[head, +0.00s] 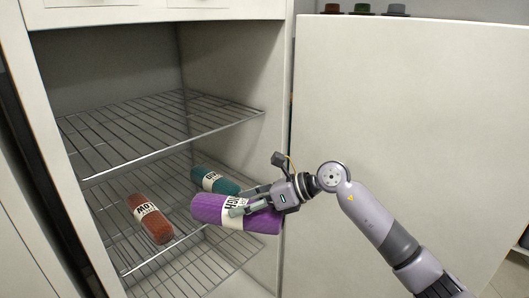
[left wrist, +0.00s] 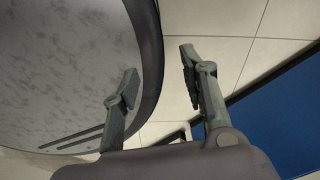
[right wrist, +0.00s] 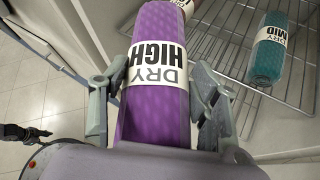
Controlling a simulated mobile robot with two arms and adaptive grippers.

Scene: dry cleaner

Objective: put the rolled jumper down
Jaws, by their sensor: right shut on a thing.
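A purple rolled jumper (head: 208,208) has a white band printed "DRY HIGH". My right gripper (head: 240,201) is shut on it around the band, and the roll lies roughly level at the cabinet's opening, near the lower wire shelf (head: 100,213). The roll (right wrist: 152,120) also fills the middle of the right wrist view, between the two fingers. Whether it touches the shelf cannot be told. My left gripper (left wrist: 158,68) is open and empty in the left wrist view, beside a grey round-edged surface (left wrist: 65,60).
A teal roll (head: 213,181), banded "DRY MID" in the right wrist view, lies behind the purple one on the lower shelf. A red-brown roll (head: 151,220) lies there to the left. The upper wire shelf (head: 150,130) is empty. The open door (head: 400,90) stands right.

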